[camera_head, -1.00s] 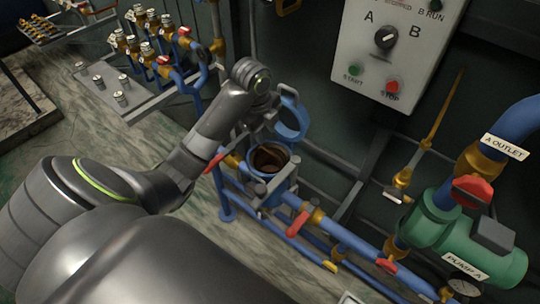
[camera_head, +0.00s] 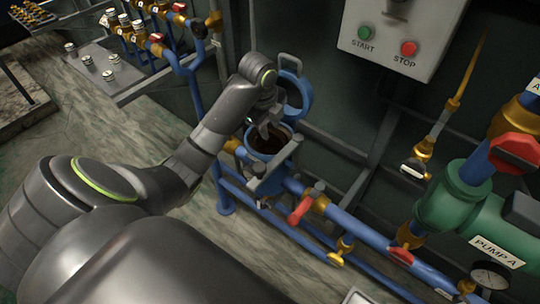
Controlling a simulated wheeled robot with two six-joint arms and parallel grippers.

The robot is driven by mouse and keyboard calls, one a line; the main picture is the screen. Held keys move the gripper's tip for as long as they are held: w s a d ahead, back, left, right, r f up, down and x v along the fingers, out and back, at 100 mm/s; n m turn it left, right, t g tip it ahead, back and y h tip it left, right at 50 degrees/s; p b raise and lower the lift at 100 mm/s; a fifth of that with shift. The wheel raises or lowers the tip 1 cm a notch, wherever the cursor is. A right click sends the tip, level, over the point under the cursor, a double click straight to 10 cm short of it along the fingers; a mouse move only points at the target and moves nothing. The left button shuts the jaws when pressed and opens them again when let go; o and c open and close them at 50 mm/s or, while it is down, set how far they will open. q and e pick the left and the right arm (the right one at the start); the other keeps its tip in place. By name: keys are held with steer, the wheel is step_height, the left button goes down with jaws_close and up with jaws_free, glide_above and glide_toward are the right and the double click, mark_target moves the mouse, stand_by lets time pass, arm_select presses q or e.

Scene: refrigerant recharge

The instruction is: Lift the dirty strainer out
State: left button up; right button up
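The blue strainer housing (camera_head: 284,158) stands open on the blue pipe, with its round blue lid (camera_head: 297,88) swung up behind it. Inside is a dark brown opening (camera_head: 268,141); the strainer itself is not clearly distinguishable in it. My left gripper (camera_head: 265,132) points down at the housing's mouth, with its fingertips at or just inside the opening. The fingers are small and dark, and I cannot tell whether they grip anything. My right gripper is not in view.
A control box (camera_head: 400,35) with start and stop buttons hangs above right. Green pump A (camera_head: 475,213) stands at right, with red valve handles (camera_head: 301,210) along the blue pipe. A grey shelf (camera_head: 100,77) with small metal fittings is at upper left.

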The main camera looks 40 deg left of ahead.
mark_target(271, 132)
arm_select(q)
steer(key=shift+w+f+b, duration=0.1)
steer(key=shift+f+b, duration=0.6)
steer(key=shift+f, duration=0.05)
steer(key=f, duration=0.3)
steer(key=shift+w+d+f+b, duration=0.1)
steer(key=shift+w+f+b, duration=0.1)
steer(key=shift+w+b, duration=0.2)
jaws_close()
stand_by(0.5)
